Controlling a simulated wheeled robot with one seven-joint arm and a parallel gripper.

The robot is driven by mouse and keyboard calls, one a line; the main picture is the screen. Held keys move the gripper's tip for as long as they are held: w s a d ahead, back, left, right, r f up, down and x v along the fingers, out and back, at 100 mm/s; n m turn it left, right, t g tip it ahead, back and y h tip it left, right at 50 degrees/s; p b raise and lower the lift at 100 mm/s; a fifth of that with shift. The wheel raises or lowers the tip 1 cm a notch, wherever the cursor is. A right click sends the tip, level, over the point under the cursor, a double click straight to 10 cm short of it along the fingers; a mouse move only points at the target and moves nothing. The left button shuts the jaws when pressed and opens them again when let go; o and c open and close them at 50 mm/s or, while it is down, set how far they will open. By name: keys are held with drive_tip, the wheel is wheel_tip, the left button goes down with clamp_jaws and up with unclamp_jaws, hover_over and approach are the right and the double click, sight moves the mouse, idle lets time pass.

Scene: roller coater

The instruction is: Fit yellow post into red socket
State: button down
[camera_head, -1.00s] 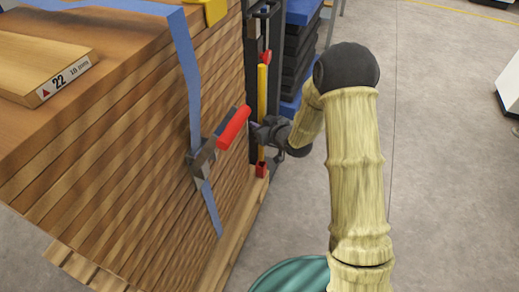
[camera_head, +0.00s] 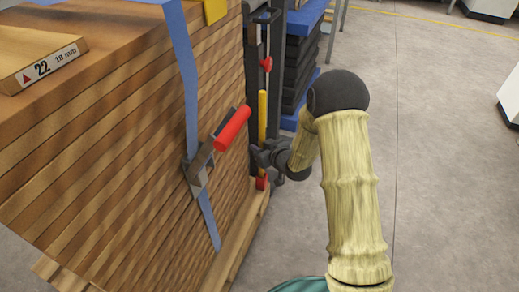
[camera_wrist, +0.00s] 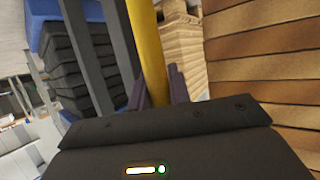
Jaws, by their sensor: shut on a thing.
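The yellow post (camera_head: 262,115) stands upright beside the wooden stack. My gripper (camera_head: 261,155) is shut on its lower part. In the wrist view the post (camera_wrist: 146,42) rises between the two fingers of my gripper (camera_wrist: 158,75). The lower red socket (camera_head: 261,184) is just under my gripper, at the foot of the dark upright. The post's lower end is close to it, but my gripper partly hides whether they touch. An upper red piece (camera_head: 266,63) sits above the post, with a visible gap between them.
The wooden stack (camera_head: 110,150) with blue tape and a red-handled clamp (camera_head: 233,129) is close on the left. A dark frame (camera_head: 252,60) stands behind the post. Black and blue stacked trays (camera_head: 303,55) are behind. The floor (camera_head: 440,150) at right is open.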

drive_tip(key=shift+f, duration=0.3)
drive_tip(key=shift+f+b, duration=0.25)
drive_tip(key=shift+b, duration=0.05)
drive_tip(key=c, duration=1.3)
unclamp_jaws()
drive_tip(key=shift+r, duration=0.15)
drive_tip(key=p+v, duration=0.7)
drive_tip(key=v, duration=0.5)
drive_tip(key=shift+r, duration=0.35)
